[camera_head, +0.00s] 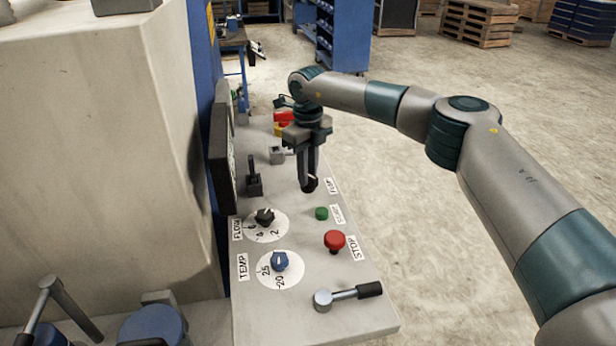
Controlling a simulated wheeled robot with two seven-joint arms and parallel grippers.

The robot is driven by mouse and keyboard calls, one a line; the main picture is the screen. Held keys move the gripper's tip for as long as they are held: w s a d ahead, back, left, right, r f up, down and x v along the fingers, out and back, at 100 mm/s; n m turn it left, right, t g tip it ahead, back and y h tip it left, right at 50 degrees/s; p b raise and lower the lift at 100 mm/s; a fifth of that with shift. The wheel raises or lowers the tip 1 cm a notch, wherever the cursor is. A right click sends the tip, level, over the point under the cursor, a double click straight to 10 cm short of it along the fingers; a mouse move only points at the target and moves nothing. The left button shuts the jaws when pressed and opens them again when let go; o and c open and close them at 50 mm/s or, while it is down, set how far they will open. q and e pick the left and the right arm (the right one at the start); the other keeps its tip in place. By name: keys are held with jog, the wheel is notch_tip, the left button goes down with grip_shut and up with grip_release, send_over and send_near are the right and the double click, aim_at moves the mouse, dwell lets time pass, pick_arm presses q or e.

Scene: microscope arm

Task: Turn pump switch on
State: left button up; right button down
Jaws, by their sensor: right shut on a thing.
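The pump switch (311,187) is a small dark knob on the grey control panel (300,310), beside a label reading PUMP (333,186). My right gripper (308,182) reaches down from above with its fingers shut on this knob. The fingers cover much of the knob, so its exact setting is hard to read; a small pale mark shows on it. My left gripper is not in view.
Near the switch are a green start button (321,213), a red stop button (335,240), a black flow knob (265,216), a blue temp knob (280,261) and a lever (347,296). A dark upright screen (222,150) edges the panel's left. Open floor lies right.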

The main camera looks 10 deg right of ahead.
jog(key=shift+m, duration=0.5)
jog(key=m+b, duration=0.1)
jog(key=m, duration=0.1)
jog(key=shift+m, duration=0.4)
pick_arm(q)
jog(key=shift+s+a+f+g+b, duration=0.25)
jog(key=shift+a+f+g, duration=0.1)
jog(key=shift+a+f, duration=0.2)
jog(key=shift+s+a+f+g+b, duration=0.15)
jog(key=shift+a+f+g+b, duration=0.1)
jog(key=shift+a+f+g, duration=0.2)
pick_arm(e)
jog(key=shift+w+r+m, duration=0.1)
jog(key=shift+m, duration=1.4)
jog(key=c, duration=1.6)
grip_release()
jog(key=shift+c, duration=0.2)
jog(key=shift+r, duration=0.35)
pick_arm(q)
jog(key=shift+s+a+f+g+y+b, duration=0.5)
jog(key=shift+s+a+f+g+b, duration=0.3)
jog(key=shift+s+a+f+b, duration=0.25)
pick_arm(e)
notch_tip(320, 180, up, 17)
jog(key=shift+f, duration=0.15)
